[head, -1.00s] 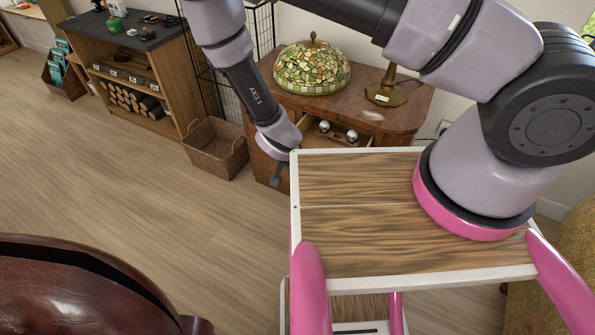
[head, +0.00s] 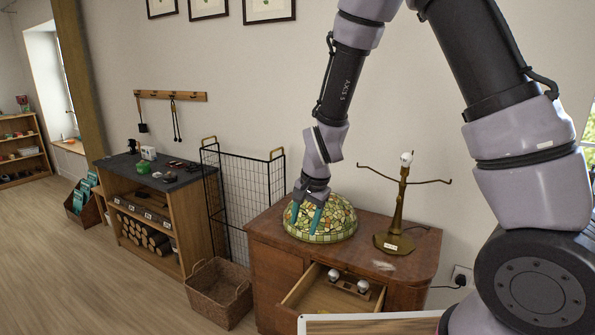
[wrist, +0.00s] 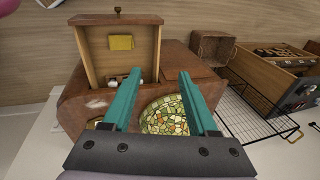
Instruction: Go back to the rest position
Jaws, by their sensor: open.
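My gripper (head: 307,218) has two teal fingers and is open and empty. In the head view it hangs in front of the left side of a stained-glass lampshade (head: 330,222), which sits on a wooden desk (head: 405,262). In the wrist view the teal fingers (wrist: 163,92) are spread wide, with the lampshade (wrist: 160,115) partly seen between and below them. I cannot tell whether a finger touches the shade. My arm reaches up and over from the right.
The desk drawer (head: 312,292) is pulled open with bulbs (head: 333,274) inside. A brass lamp base (head: 396,240) stands right of the shade. A wicker basket (head: 218,290), a black wire rack (head: 245,185) and a dark-topped workbench (head: 185,178) stand to the left. Open floor lies at lower left.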

